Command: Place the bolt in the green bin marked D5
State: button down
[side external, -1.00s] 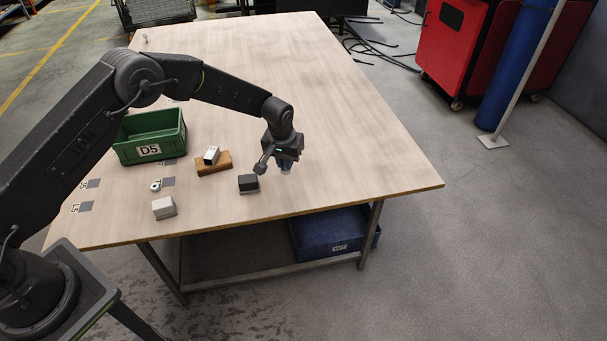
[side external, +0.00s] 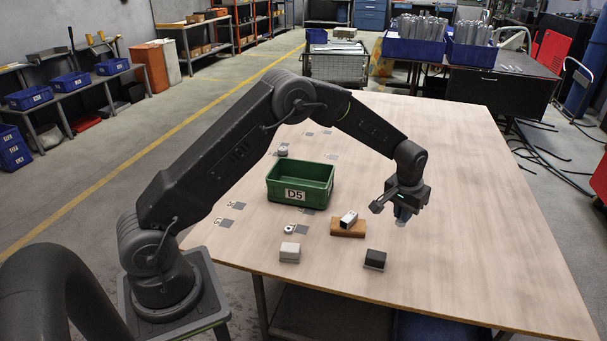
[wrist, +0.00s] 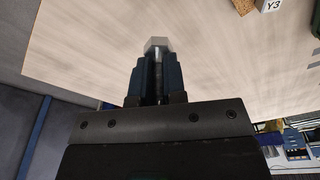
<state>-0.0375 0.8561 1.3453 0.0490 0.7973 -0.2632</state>
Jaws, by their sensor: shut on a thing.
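My gripper (side external: 403,215) is above the table, to the right of a wooden block. In the wrist view its two blue fingers (wrist: 157,82) are shut on the bolt. The bolt's grey hex head (wrist: 157,43) sticks out past the fingertips, and its shank runs back between them. In the side view the bolt cannot be made out. The green bin (side external: 300,197) with the label D5 stands on the table to the left of my gripper, open at the top. What is inside it is mostly hidden; no contents show.
A dark block (side external: 375,261), a pale block (side external: 290,253) and a small ring-shaped part (side external: 289,229) lie nearer the front. The table's (side external: 480,210) right side is clear.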

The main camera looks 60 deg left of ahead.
jog(key=s+a+n, duration=0.2)
jog(key=s+a, duration=0.1)
jog(key=a, duration=1)
jog(key=s+a+n, duration=0.2)
jog(key=s+a, duration=0.1)
jog(key=a, duration=1.1)
jog(key=s+a+n, duration=0.2)
jog(key=s+a, duration=0.1)
jog(key=a, duration=1)
jog(key=shift+y, duration=0.4)
jog(key=shift+d+f, duration=0.1)
jog(key=shift+f, duration=6.9)
jog(key=shift+f, duration=0.15)
jog(key=c, duration=1.2)
grip_release()
jog(key=shift+s, duration=0.1)
